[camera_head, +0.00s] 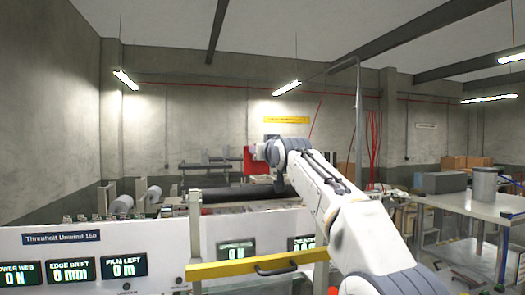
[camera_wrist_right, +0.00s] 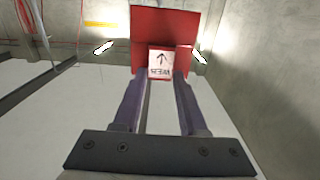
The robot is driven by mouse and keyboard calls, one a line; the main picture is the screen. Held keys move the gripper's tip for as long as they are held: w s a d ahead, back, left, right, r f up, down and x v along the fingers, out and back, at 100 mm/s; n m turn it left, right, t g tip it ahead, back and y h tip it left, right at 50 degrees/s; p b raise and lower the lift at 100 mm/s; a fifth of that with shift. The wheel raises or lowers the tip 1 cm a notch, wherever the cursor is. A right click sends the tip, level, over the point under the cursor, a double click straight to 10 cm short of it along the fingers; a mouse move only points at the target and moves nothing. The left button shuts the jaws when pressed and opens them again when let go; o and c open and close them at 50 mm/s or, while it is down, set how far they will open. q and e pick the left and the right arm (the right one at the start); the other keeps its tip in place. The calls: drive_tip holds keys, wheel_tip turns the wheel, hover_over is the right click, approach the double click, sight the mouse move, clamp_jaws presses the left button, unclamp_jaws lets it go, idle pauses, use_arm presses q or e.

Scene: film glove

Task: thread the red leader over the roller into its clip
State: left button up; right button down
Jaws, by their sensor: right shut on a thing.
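My right gripper (camera_head: 264,152) is raised above the machine. It is shut on the red leader (camera_head: 252,162), whose red sheet hangs beside the gripper. In the right wrist view, the fingers (camera_wrist_right: 163,82) close on a pale tag with an arrow and lettering, and the red sheet (camera_wrist_right: 164,24) spreads beyond it. A long dark roller (camera_head: 235,194) lies across the machine, below the leader and apart from it. I cannot make out the clip. My left gripper is not in view.
The white machine front (camera_head: 100,255) carries several displays. A yellow bar (camera_head: 240,268) with a dark handle crosses its front. At right, a table (camera_head: 475,203) holds a grey box (camera_head: 440,182) and a metal cylinder (camera_head: 484,184). The air around the raised gripper looks free.

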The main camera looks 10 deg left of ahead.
sight(257, 170)
drive_tip(key=shift+f, duration=0.15)
drive_tip(key=shift+f+b, duration=0.8)
drive_tip(key=shift+b, duration=0.05)
idle(1.4)
drive_tip(key=shift+f+b, duration=1.7)
drive_tip(key=shift+f, duration=0.45)
drive_tip(key=shift+c, duration=1.9)
unclamp_jaws()
